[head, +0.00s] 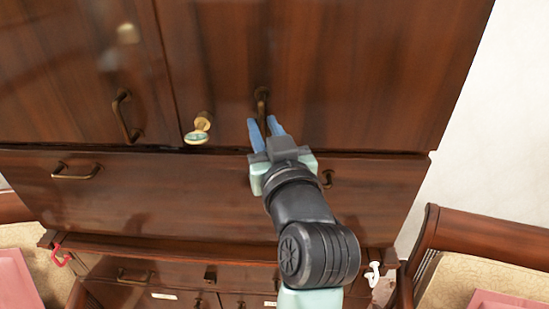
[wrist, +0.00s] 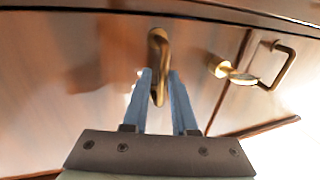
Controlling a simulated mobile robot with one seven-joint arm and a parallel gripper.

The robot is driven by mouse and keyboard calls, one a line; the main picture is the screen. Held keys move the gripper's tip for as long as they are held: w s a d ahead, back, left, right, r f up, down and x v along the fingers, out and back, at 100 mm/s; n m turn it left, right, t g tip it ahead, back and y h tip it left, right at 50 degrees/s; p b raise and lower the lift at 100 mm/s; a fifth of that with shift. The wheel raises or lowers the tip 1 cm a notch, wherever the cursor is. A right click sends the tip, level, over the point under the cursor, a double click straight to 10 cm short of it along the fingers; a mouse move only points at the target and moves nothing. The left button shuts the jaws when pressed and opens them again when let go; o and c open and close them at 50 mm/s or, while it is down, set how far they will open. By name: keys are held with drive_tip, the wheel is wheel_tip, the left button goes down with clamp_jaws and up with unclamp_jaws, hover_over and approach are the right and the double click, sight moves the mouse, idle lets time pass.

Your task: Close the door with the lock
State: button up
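The door with the lock (head: 330,70) is the dark brown right-hand upper cabinet door. It looks nearly flush with its neighbour; I cannot tell whether it is fully closed. A brass lock with a key (head: 200,125) sticks out near its lower left corner and also shows in the wrist view (wrist: 222,68). The door's bronze handle (head: 261,100) is right of the lock. My gripper (head: 264,125) is open at the handle's lower end. In the wrist view, the handle (wrist: 159,50) reaches between the blue fingertips (wrist: 160,80); contact is unclear.
The left door (head: 80,70) has its own handle (head: 122,115). A wide drawer (head: 150,195) with a handle (head: 76,172) lies below the doors. Wooden chairs (head: 480,235) flank the cabinet. Bare white wall (head: 500,130) is at the right.

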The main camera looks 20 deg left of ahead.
drive_tip(key=b+v, duration=0.3)
drive_tip(key=v, duration=0.8)
drive_tip(key=shift+s+b, duration=0.3)
drive_tip(key=shift+s, duration=0.15)
drive_tip(key=shift+d+f, duration=0.1)
drive_tip(key=s+d+r+m+t+h, duration=0.1)
drive_tip(key=d+r+m+t+h, duration=0.1)
drive_tip(key=r, duration=0.6)
drive_tip(key=s+d+r+m+t+h, duration=0.2)
drive_tip(key=d+r+t+h, duration=0.2)
drive_tip(key=r+t, duration=0.2)
drive_tip(key=s+d+r+m+t+h, duration=0.2)
drive_tip(key=d+r+t+h, duration=0.1)
drive_tip(key=r, duration=0.7)
drive_tip(key=shift+d+m+t+h, duration=0.3)
drive_tip(key=shift+t+h, duration=0.1)
drive_tip(key=shift+t, duration=0.3)
drive_tip(key=shift+w, duration=0.1)
drive_tip(key=shift+d, duration=0.1)
